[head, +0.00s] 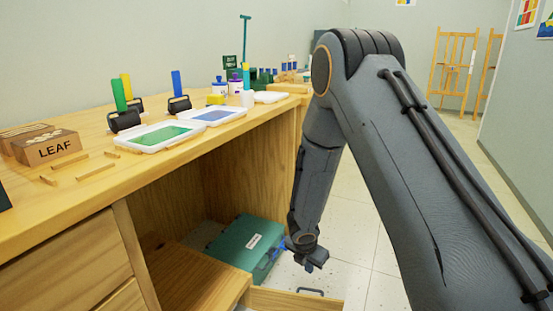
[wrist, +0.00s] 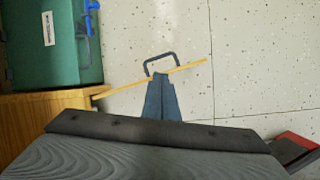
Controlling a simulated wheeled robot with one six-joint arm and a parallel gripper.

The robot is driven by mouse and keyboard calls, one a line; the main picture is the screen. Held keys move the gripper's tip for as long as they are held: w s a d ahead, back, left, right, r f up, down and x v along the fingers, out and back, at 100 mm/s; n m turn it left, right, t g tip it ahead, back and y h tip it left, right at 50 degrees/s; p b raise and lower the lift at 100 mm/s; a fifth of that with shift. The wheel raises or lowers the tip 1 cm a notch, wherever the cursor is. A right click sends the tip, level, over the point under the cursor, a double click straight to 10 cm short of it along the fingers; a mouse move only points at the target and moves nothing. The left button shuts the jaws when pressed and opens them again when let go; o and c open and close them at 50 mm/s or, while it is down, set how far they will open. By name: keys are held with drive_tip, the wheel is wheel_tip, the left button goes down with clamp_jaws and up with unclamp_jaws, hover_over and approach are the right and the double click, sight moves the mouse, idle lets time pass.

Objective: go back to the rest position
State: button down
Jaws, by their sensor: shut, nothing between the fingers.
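My gripper (head: 314,264) hangs low at the right end of the wooden counter, pointing down, beside the green case. In the wrist view its fingers (wrist: 160,84) are together with nothing between them. Their tips appear at the thin wooden edge of an opened panel (wrist: 130,82), close to its dark handle (wrist: 161,61). I cannot tell whether they touch it. In the head view the panel (head: 290,301) and handle (head: 311,291) show at the bottom, below my gripper.
A green case (head: 232,243) with a blue latch sits in the open space under the counter (head: 75,205). On top are paint trays (head: 152,150), stamps (head: 124,118) and a LEAF block (head: 52,149). Pale floor (head: 350,225) is clear to the right. Easels (head: 455,62) stand far back.

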drive_tip(key=s+a+r+m, duration=0.3)
drive_tip(key=s+r+m, duration=0.2)
drive_tip(key=r, duration=0.3)
drive_tip(key=s+a+r+m, duration=0.3)
drive_tip(key=s+r+m, duration=0.2)
drive_tip(key=r, duration=0.4)
drive_tip(key=s+a+r+m+g+y, duration=0.15)
drive_tip(key=s+r+m, duration=0.25)
drive_tip(key=s, duration=0.5)
drive_tip(key=s+a+r+m+g+y, duration=0.1)
drive_tip(key=s+a+r+m, duration=0.25)
drive_tip(key=s, duration=0.45)
drive_tip(key=s+a+r+m+g+y, duration=0.15)
drive_tip(key=s+r+m, duration=0.25)
drive_tip(key=s, duration=0.5)
drive_tip(key=d+r+m+h+p, duration=0.1)
drive_tip(key=d+r+m+p, duration=0.2)
drive_tip(key=d+r+p, duration=0.7)
drive_tip(key=d+r+m+h+p, duration=0.1)
drive_tip(key=d+r+m+p, duration=0.2)
drive_tip(key=d+r+p, duration=0.7)
wheel_tip(320, 180, up, 6)
drive_tip(key=p, duration=1.2)
drive_tip(key=shift+s, duration=0.15)
drive_tip(key=shift+d+m, duration=0.15)
drive_tip(key=shift+m, duration=0.2)
